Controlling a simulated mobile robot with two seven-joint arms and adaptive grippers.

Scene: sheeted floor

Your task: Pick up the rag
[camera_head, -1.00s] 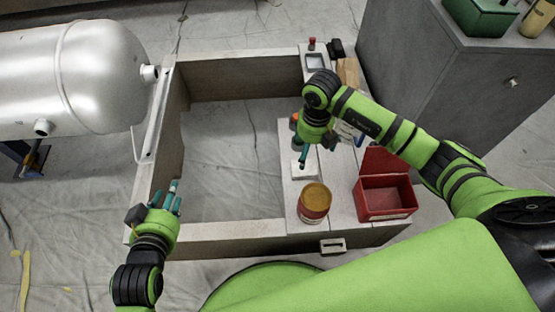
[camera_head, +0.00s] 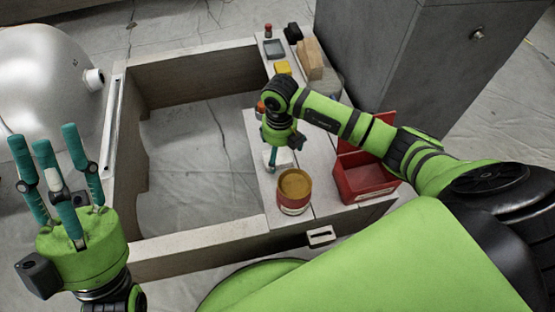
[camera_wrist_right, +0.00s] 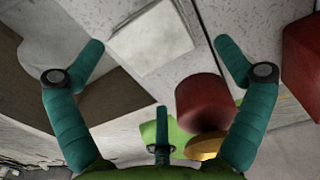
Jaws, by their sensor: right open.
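The rag (camera_wrist_right: 150,37) is a flat, pale, folded square on the light bench top in the right wrist view. In the head view a pale patch of the rag (camera_head: 284,156) shows, partly hidden by my right gripper (camera_head: 272,158). The right gripper points down over the bench close to the rag. In the wrist view its fingers (camera_wrist_right: 160,62) are spread wide with nothing between them, and the rag lies beyond the fingertips. My left gripper (camera_head: 58,150) is raised at the left, fingers up, apart and empty.
A red and yellow can (camera_head: 293,201) stands close to the right gripper. An open red box (camera_head: 366,196) is right of it. Wooden blocks (camera_head: 310,60) and small items lie at the bench's far end. A grey cabinet (camera_head: 400,70) stands behind; a metal tank (camera_head: 45,70) is left.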

